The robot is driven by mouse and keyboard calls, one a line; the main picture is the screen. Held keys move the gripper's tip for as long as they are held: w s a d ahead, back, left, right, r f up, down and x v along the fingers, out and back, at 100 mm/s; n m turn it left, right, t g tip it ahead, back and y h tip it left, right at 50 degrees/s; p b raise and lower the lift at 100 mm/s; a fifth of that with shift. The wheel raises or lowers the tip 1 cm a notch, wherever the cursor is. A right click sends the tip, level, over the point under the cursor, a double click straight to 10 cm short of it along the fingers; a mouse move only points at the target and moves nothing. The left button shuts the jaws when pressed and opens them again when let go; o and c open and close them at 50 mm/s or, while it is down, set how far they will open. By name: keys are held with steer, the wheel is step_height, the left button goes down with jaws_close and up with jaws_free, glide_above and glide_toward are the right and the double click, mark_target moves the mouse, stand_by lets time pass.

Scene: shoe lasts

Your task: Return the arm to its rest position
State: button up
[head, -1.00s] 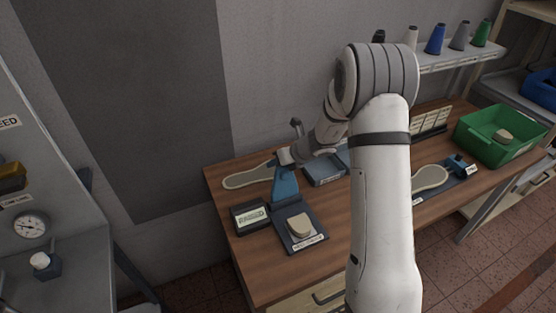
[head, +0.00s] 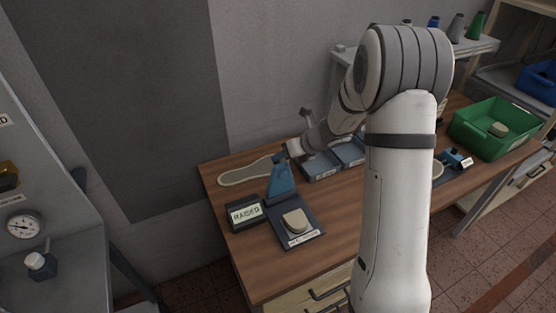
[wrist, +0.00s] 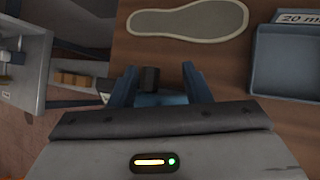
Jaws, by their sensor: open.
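My arm (head: 400,200) rises in front of the workbench (head: 340,225) in the head view and bends down to the left. My gripper (head: 281,185) hangs over the left part of the bench, its blue fingers pointing down. In the wrist view my gripper (wrist: 160,84) is open, with its two blue fingers apart. A small dark object shows between them, and I cannot tell what it is. The gripper appears empty. A pale sole-shaped piece (head: 246,172) lies behind it on the bench, and it also shows in the wrist view (wrist: 188,18).
Blue-grey trays (head: 322,165) lie behind the forearm. A green bin (head: 492,128) stands at the right. A gauge cabinet (head: 50,220) is at the left.

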steer(key=shift+v, duration=1.1)
steer(key=shift+w, duration=0.15)
steer(key=shift+r+n, duration=0.25)
steer(key=shift+n, duration=0.05)
steer(key=s+r+n+g+h+b, duration=0.15)
steer(key=s+r+n, duration=0.25)
steer(key=s+n, duration=0.4)
steer(key=s+r+n+h+b, duration=0.1)
steer(key=s+r+n+b, duration=0.1)
steer(key=s+r+n, duration=0.4)
steer(key=s+d+n+h+b, duration=0.1)
steer(key=s+d+n+h, duration=0.1)
steer(key=s+n, duration=0.6)
steer(key=s+d+n+h+b, duration=0.1)
steer(key=s+d+n+h, duration=0.1)
steer(key=s+d+n, duration=0.3)
steer(key=s+f+n, duration=0.1)
steer(key=s+n, duration=0.2)
steer(key=s, duration=0.1)
steer(key=shift+s+d+h, duration=0.15)
steer(key=shift+s+h, duration=0.05)
steer(key=shift+h, duration=0.15)
